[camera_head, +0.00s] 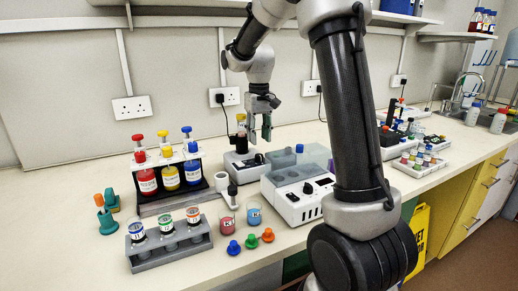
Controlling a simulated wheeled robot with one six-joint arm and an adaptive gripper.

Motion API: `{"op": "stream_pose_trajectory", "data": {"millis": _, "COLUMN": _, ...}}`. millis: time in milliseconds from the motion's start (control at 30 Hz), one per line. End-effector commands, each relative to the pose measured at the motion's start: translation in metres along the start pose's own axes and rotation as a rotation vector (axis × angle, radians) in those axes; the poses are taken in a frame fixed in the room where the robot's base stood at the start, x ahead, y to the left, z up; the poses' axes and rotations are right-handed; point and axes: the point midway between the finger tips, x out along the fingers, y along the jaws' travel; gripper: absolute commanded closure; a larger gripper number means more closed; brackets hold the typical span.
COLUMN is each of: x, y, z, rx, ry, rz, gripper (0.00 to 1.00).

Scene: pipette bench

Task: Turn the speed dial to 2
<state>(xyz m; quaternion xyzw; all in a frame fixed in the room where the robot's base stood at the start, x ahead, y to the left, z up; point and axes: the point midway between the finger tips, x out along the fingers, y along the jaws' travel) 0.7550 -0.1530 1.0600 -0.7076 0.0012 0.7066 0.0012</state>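A small white device (243,172) stands near the middle of the bench, with a dark knob (259,158) on its right side. A larger white device (292,208) with a clear lid stands to its right; it has a dark round knob (308,188) and smaller controls on its front. I cannot read dial marks, so I cannot tell which knob is the speed dial or its setting. My gripper (260,131) points down above the small device, with its two fingers apart and nothing visible between them. It appears clear of both knobs.
A dark vial with a yellow top (241,122) stands on the small device, close left of my gripper. A rack of red, yellow and blue bottles (147,182) and a grey vial rack (168,257) are left. Beakers (227,222) and coloured caps (251,241) sit in front.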

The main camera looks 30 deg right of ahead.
Motion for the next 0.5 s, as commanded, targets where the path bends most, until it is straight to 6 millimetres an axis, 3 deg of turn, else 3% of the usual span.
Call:
{"op": "stream_pose_trajectory", "data": {"millis": 200, "x": -0.041, "y": 0.0, "z": -0.001, "rx": 0.0, "ry": 0.002, "rz": 0.0, "gripper": 0.64}}
{"op": "stream_pose_trajectory", "data": {"millis": 500, "x": -0.054, "y": 0.0, "z": 0.0, "rx": 0.0, "ry": -0.001, "rz": 0.0, "gripper": 0.64}}
